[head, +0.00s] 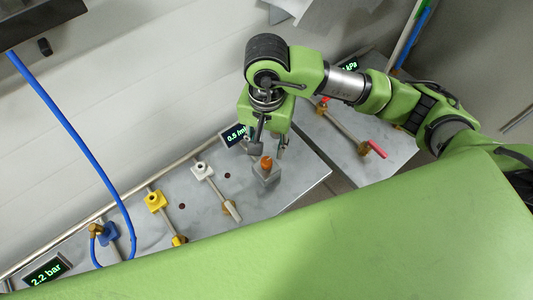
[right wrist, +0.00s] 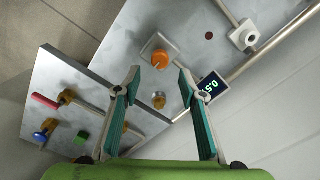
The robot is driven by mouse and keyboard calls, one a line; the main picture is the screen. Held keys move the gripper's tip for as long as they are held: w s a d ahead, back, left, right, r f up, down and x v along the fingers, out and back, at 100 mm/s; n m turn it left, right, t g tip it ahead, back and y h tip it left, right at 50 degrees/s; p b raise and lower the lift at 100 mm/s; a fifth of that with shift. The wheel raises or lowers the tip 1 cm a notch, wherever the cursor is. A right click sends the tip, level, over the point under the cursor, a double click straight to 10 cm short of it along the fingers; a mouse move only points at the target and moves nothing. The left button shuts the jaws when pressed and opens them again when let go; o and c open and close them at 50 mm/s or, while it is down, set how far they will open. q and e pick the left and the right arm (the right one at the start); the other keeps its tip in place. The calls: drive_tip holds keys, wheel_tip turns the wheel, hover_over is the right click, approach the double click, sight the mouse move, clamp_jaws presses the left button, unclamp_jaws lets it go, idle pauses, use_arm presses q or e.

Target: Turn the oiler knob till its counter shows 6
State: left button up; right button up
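The orange oiler knob (head: 266,162) sits on a grey square base (head: 266,178) near the right end of the grey panel. It also shows in the right wrist view (right wrist: 160,58), just past my fingertips and roughly between them. My left gripper is not in view.
The panel also carries a white valve (head: 202,170), a yellow valve (head: 155,201), a blue fitting (head: 108,233) and a 2.2 bar display (head: 45,271). A second panel (head: 385,142) with a red-handled valve (head: 376,149) lies to the right. A blue hose (head: 80,143) hangs at left.

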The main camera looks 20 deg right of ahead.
sight(266, 160)
wheel_tip(266, 160, down, 6)
drive_tip(key=shift+f+p, duration=0.15)
drive_tip(key=shift+p, duration=0.4)
drive_tip(key=shift+c, duration=0.5)
clamp_jaws()
